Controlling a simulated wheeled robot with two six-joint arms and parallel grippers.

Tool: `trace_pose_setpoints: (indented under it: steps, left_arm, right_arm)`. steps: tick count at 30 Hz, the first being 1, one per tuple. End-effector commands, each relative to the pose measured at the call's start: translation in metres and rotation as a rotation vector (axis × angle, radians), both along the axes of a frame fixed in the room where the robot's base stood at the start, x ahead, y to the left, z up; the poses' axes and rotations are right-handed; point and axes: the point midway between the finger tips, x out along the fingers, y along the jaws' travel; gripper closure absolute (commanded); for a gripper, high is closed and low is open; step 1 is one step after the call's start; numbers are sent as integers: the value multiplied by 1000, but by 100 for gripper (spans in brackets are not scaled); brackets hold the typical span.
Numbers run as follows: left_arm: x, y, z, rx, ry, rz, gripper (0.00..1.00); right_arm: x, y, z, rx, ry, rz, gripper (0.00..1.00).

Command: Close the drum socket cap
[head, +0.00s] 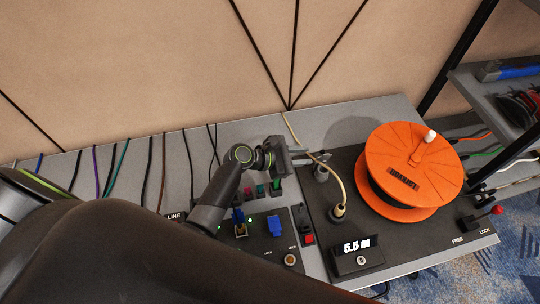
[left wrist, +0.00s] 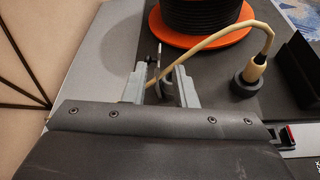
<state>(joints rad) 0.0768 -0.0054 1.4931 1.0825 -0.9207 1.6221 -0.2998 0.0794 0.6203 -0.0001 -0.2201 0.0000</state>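The orange cable drum (head: 410,165) stands on a dark plate at the right of the bench. A short grey drum socket (head: 321,174) stands left of it. My left gripper (head: 318,160) is over this socket. In the left wrist view the two grey fingers (left wrist: 160,88) are apart, with a gap between them. A thin upright piece (left wrist: 158,58), which looks like the socket's cap seen edge-on and raised, shows between and beyond the fingertips. I cannot tell whether a finger touches it. The socket (left wrist: 167,88) is partly hidden behind the fingers. My right gripper is not seen.
A beige cable runs to a plug in a black holder (head: 338,211), close in front of the socket. A display box reading 5.5 m (head: 357,256) is nearer. A red-knobbed lever (head: 490,212) is at the right. A rack (head: 500,95) stands beyond the bench end.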

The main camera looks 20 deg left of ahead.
Motion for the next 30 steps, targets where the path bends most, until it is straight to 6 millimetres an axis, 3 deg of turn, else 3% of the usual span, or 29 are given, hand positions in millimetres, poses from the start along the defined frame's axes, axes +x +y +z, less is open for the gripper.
trace_pose_setpoints:
  steps: [9,15,30]
  left_arm:
    - [-38,48,22,6,-2,0,75]
    - [-57,70,34,4,0,1,75]
    - [-65,78,40,1,1,0,75]
  right_arm:
    - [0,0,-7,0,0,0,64]
    - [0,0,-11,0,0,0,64]
    - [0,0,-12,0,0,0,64]
